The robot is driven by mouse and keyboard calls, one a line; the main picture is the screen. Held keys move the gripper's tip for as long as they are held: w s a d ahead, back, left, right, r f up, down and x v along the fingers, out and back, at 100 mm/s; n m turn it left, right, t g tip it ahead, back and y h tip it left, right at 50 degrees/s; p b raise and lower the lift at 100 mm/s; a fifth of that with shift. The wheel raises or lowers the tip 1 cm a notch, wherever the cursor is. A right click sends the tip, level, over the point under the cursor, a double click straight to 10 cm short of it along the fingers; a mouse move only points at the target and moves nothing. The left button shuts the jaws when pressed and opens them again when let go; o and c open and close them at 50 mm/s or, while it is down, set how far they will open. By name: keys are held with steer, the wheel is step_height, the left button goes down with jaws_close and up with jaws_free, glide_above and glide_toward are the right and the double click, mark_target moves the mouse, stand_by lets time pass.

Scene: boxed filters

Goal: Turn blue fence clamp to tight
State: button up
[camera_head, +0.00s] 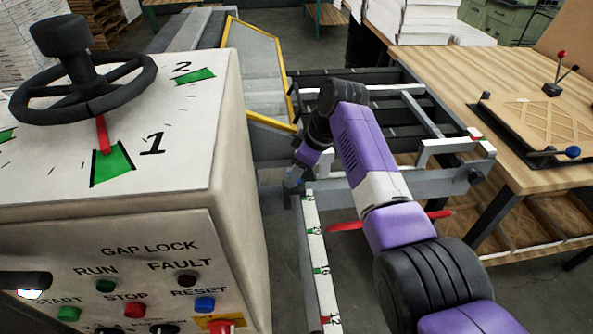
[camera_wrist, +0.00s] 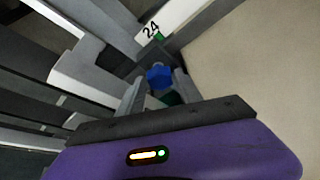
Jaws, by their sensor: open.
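The blue fence clamp (camera_wrist: 158,77) shows in the wrist view as a small blue knob just beyond my gripper, near the scale mark 24. My gripper (camera_wrist: 161,86) is open, with one pale finger on each side of the blue knob. I cannot tell whether the fingers touch it. In the head view, my gripper (camera_head: 293,180) points down at the far end of the white scale rail (camera_head: 316,255), beside the machine cabinet. The clamp is not clearly visible in the head view, and its tight or loose marking cannot be read.
The cabinet (camera_head: 235,150) stands close at left with a black handwheel (camera_head: 85,90) and several buttons. A red bar (camera_head: 345,226) crosses behind my arm. Grey frame rails (camera_head: 440,185) lie to the right, beside a wooden table (camera_head: 475,85) with a levered fixture (camera_head: 535,115).

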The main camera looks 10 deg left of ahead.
jaws_close()
steer(key=shift+r+m+p, duration=0.1)
steer(key=shift+m+p, duration=0.3)
steer(key=shift+p, duration=0.05)
steer(key=m+p, duration=0.1)
steer(key=m+t+p, duration=0.1)
steer(key=shift+s+a+r+m+p, duration=0.1)
steer(key=shift+s+m+p, duration=0.1)
steer(key=shift+m+p, duration=0.2)
steer(key=m+p, duration=0.1)
steer(key=m, duration=0.1)
steer(key=m+t+h+p, duration=0.1)
steer(key=m, duration=0.1)
steer(key=shift+s+a+t+h, duration=0.1)
steer(key=shift+t+h, duration=0.2)
steer(key=m, duration=0.2)
steer(key=m+h, duration=0.1)
steer(key=m, duration=0.2)
steer(key=shift+a+f+t+h, duration=0.2)
steer(key=shift+t+h, duration=0.1)
steer(key=shift+m+h+b, duration=0.4)
steer(key=shift+m+h, duration=0.3)
steer(key=shift+m, duration=1.2)
